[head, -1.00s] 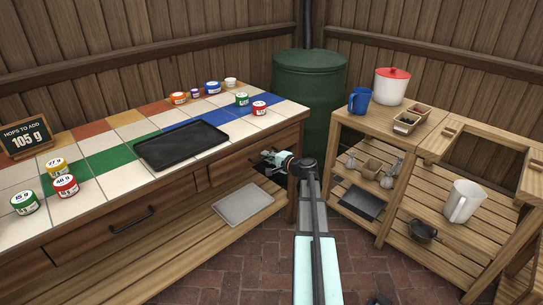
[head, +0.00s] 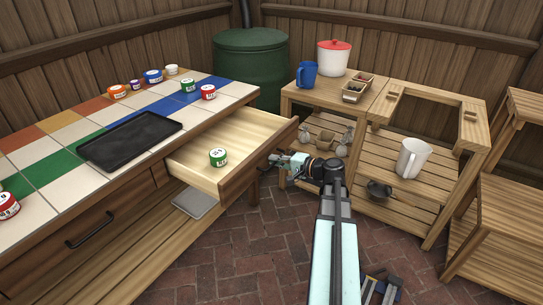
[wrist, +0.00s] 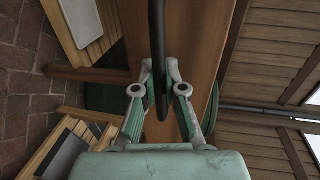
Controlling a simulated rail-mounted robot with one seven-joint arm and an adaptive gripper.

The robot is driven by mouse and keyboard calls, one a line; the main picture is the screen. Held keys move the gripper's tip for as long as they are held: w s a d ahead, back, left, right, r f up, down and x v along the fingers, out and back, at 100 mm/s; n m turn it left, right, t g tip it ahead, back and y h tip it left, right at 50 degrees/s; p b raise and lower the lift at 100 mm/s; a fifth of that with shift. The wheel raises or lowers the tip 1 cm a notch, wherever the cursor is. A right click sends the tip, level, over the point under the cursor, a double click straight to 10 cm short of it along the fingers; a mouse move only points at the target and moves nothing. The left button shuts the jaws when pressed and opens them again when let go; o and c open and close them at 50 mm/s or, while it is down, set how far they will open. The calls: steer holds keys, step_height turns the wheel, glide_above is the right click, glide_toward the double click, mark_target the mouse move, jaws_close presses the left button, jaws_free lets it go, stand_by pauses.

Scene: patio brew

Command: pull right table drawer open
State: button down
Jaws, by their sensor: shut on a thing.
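The right table drawer (head: 238,133) stands far out from the tiled table, its pale wooden inside showing. A small green-labelled tin (head: 218,157) sits in it, toward the left side. My gripper (head: 275,158) is at the drawer's front face. In the wrist view my gripper (wrist: 160,76) is shut on the dark bar handle (wrist: 158,35), with one finger on each side of it.
A black tray (head: 130,140) and several tins lie on the tiled tabletop. The left drawer's handle (head: 90,230) is on a shut drawer. Brick floor (head: 240,250) is clear in front.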

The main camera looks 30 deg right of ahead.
steer(key=shift+f+v, duration=0.15)
steer(key=shift+v, duration=0.55)
steer(key=shift+f+v, duration=0.15)
steer(key=shift+v, duration=0.55)
steer(key=c, duration=1.2)
jaws_free()
steer(key=v, duration=1.2)
steer(key=shift+d, duration=0.1)
